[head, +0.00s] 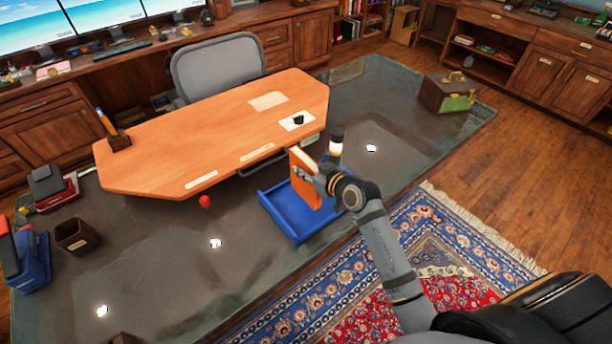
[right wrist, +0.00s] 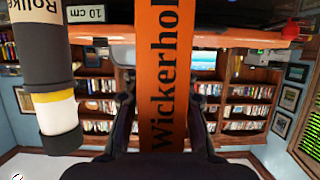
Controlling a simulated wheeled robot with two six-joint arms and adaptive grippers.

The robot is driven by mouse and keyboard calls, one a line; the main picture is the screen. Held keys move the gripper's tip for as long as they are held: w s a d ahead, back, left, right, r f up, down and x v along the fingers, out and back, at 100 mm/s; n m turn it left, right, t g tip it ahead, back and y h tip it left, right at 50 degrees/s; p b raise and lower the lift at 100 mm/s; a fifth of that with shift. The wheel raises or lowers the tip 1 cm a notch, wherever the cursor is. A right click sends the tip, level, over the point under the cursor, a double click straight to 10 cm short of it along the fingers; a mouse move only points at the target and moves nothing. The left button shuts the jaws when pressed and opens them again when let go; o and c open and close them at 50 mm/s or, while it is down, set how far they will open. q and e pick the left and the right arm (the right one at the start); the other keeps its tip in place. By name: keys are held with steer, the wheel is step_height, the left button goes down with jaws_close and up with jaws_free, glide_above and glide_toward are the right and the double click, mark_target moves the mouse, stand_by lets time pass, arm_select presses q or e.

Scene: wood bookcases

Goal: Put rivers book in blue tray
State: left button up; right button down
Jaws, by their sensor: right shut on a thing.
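An orange book (head: 303,190) with white page edges is held upright above the blue tray. In the right wrist view the book (right wrist: 162,60) shows its spine with black letters starting "Wickerhol"; the rest of the title is hidden, and I cannot read "rivers" on it. My right gripper (head: 318,178) is shut on the book; its fingers stand on both sides of the spine in the wrist view (right wrist: 166,100). The blue tray (head: 284,220) lies beside the orange desk; the book and gripper hide part of it. My left gripper is in no view.
The orange desk (head: 215,130) stands left of the tray. A dark cylinder with a light band (head: 336,148) is close behind my gripper, and it looms at left in the wrist view (right wrist: 50,80). A patterned rug (head: 350,270) lies in front.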

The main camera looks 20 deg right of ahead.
steer(key=shift+f, duration=1.65)
steer(key=c, duration=1.1)
jaws_free()
steer(key=p+v, duration=0.1)
steer(key=v, duration=1.1)
